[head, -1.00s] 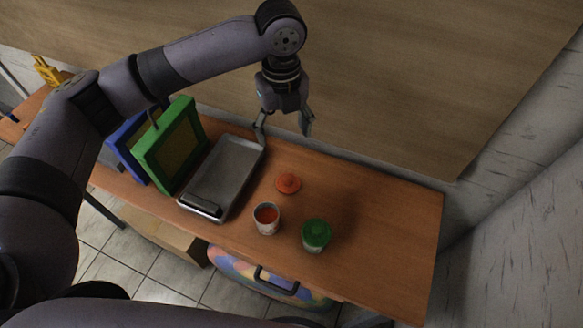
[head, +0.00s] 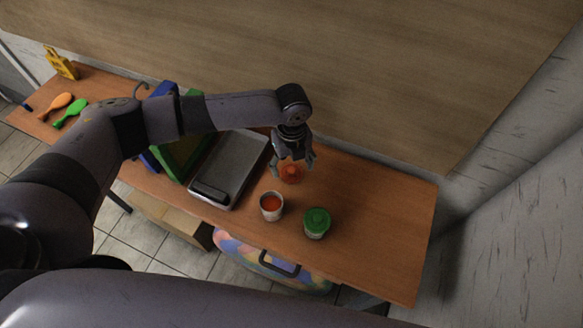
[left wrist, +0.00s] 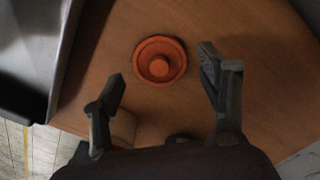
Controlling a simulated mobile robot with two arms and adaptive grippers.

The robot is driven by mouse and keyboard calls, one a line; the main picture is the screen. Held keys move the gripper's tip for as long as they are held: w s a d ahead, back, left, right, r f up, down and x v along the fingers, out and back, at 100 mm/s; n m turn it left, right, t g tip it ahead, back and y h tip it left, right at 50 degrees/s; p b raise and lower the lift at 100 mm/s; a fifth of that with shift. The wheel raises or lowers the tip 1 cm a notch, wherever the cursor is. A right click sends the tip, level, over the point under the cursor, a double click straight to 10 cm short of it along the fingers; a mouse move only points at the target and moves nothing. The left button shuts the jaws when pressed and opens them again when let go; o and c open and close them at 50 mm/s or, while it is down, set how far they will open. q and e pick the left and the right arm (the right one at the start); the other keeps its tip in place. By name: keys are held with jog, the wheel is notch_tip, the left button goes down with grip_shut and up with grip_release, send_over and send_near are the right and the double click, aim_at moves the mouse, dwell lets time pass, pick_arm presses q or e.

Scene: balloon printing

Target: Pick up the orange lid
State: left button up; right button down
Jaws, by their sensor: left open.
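The round orange lid (head: 291,173) lies flat on the wooden table, with a raised knob in its middle. In the left wrist view the lid (left wrist: 160,60) lies just ahead of and between the fingertips, not touching them. My left gripper (head: 293,168) is open and empty, pointing down over the lid; its fingers (left wrist: 158,72) stand apart in the left wrist view. The gripper partly covers the lid in the head view. An open cup with orange contents (head: 271,206) stands just in front of the lid. My right gripper is not in view.
A green-lidded jar (head: 316,222) stands right of the open cup. A metal tray (head: 238,165) lies left of the lid, beside green (head: 172,160) and blue frames. The table's right end is clear; a wall stands behind.

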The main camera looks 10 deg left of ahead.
pick_arm(q)
jog(key=shift+f, duration=0.85)
jog(key=c, duration=0.6)
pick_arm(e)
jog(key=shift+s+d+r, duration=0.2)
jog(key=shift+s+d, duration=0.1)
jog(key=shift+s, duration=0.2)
pick_arm(q)
jog(key=shift+r, duration=0.1)
